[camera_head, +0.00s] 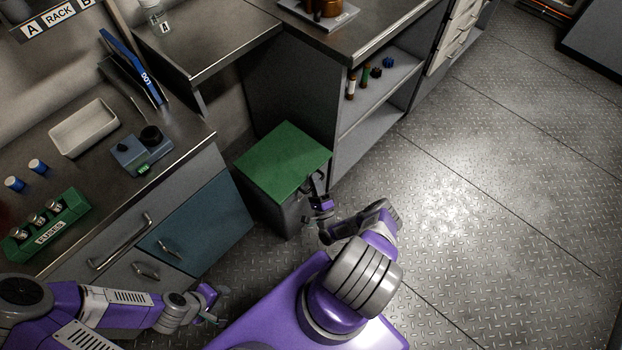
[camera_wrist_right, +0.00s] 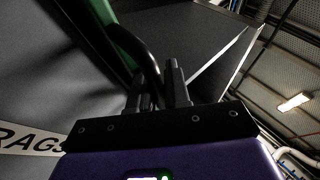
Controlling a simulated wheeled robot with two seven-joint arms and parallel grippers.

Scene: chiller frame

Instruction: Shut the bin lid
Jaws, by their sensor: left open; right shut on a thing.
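The bin (camera_head: 268,210) is a grey box on the floor between the left counter and the shelf unit. Its green lid (camera_head: 283,160) lies over the top and looks about level; I cannot tell if a small gap is left under it. My right gripper (camera_head: 317,188) is at the lid's front right edge. In the right wrist view its fingers (camera_wrist_right: 160,88) are shut on the lid's dark curved handle (camera_wrist_right: 143,52), beside the green lid edge (camera_wrist_right: 119,38). My left gripper (camera_head: 215,310) is open and empty at the lower left, away from the bin.
A blue cabinet door (camera_head: 198,222) is left of the bin. The shelf unit (camera_head: 372,105) is right of it. The metal floor (camera_head: 480,200) is clear.

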